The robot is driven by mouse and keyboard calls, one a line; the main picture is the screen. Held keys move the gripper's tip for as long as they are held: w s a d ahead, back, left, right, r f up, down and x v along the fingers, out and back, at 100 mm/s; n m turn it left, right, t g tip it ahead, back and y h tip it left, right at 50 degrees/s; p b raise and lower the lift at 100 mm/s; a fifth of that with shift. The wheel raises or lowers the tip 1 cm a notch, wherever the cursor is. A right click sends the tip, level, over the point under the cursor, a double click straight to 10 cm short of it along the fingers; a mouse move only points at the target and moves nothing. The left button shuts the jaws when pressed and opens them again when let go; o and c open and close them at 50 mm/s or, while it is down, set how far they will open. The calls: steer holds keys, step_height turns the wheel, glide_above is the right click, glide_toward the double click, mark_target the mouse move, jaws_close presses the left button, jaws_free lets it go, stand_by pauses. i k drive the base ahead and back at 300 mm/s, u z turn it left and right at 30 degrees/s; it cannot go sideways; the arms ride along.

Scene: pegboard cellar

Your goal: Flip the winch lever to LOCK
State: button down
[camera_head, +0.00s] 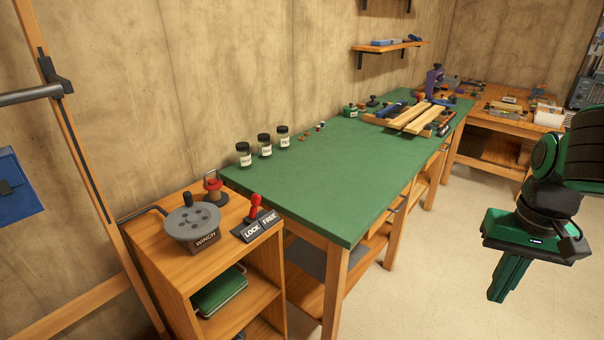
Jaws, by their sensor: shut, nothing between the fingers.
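The winch lever (256,205) has a red handle and rises from a dark plate lettered LOCK (252,231) on the left and FREE (270,218) on the right. The handle leans slightly to the right, toward the FREE side. The grey round winch (192,222), labelled WINCH, stands left of it on a wooden cabinet (155,250). My gripper (497,297) is green and black, points down over the floor at the right, and its fingers are shut and empty. It is far from the lever, across the green bench.
A green-topped workbench (330,205) stands beside the cabinet, with several jars (264,146) and wooden boards (410,118) along it. A red spool (213,186) stands behind the winch. A blue box (18,186) is at the left wall. The floor (420,265) between bench and gripper is clear.

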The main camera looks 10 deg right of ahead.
mark_target(255, 198)
steer(key=u, duration=0.1)
steer(key=i, duration=1.2)
steer(key=u, duration=0.55)
